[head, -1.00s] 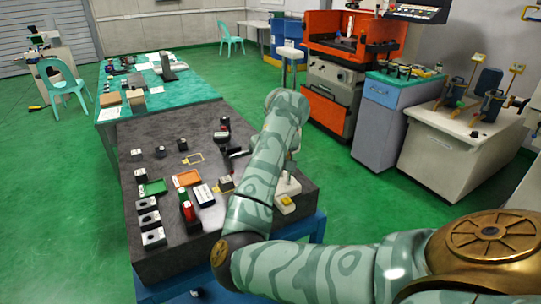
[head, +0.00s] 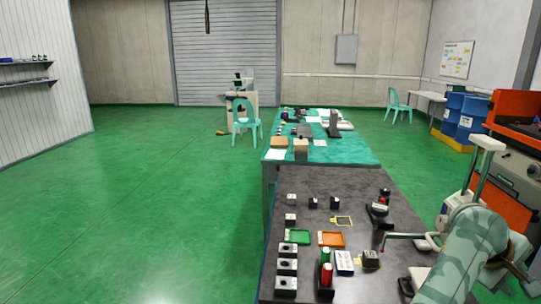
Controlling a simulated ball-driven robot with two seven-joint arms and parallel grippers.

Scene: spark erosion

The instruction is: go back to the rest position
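My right arm (head: 462,252), with a green camouflage pattern, comes up in the lower right corner, in front of the dark table's right edge. A bronze joint shows beside it. I cannot make out the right gripper's fingertips or anything held in them. My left arm and gripper do not show. The dark-topped table (head: 345,186) carries small blocks, a green tray (head: 298,237), an orange tray (head: 331,239), a red and a green cylinder, and a white box (head: 344,263). The arm hides part of the table's right side.
A teal table (head: 352,156) with papers and parts stands behind the dark one. A white lever device (head: 485,150) and an orange machine (head: 515,108) are at the right. A teal chair (head: 245,122) stands farther back. The green floor (head: 150,200) at left is clear.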

